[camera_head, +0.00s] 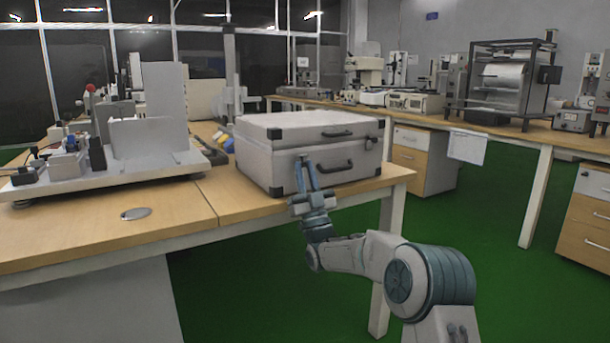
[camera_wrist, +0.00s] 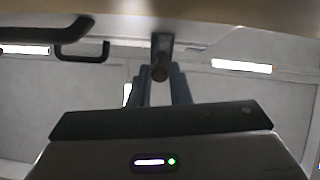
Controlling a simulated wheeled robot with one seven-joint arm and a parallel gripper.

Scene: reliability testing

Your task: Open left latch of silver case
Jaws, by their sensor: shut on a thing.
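The silver case (camera_head: 260,155) with black corners and black handles stands shut near the front edge of the wooden table. My gripper (camera_head: 305,165) is at the left part of its front face, left of the lower handle (camera_head: 335,166). In the wrist view, the dark left latch (camera_wrist: 161,55) projects from the case between the blue fingers of my gripper (camera_wrist: 160,85). The fingers are shut on the latch, and their tips partly hide it. A black handle also shows at the upper left of the wrist view (camera_wrist: 85,52). The right latch (camera_head: 369,143) is small in the head view.
The wooden table (camera_head: 180,213) bears a grey apparatus (camera_head: 150,140) left of the case and a round metal disc (camera_head: 136,213) near its front. A long bench with instruments (camera_head: 500,125) runs along the right. Green floor (camera_head: 480,220) is clear between them.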

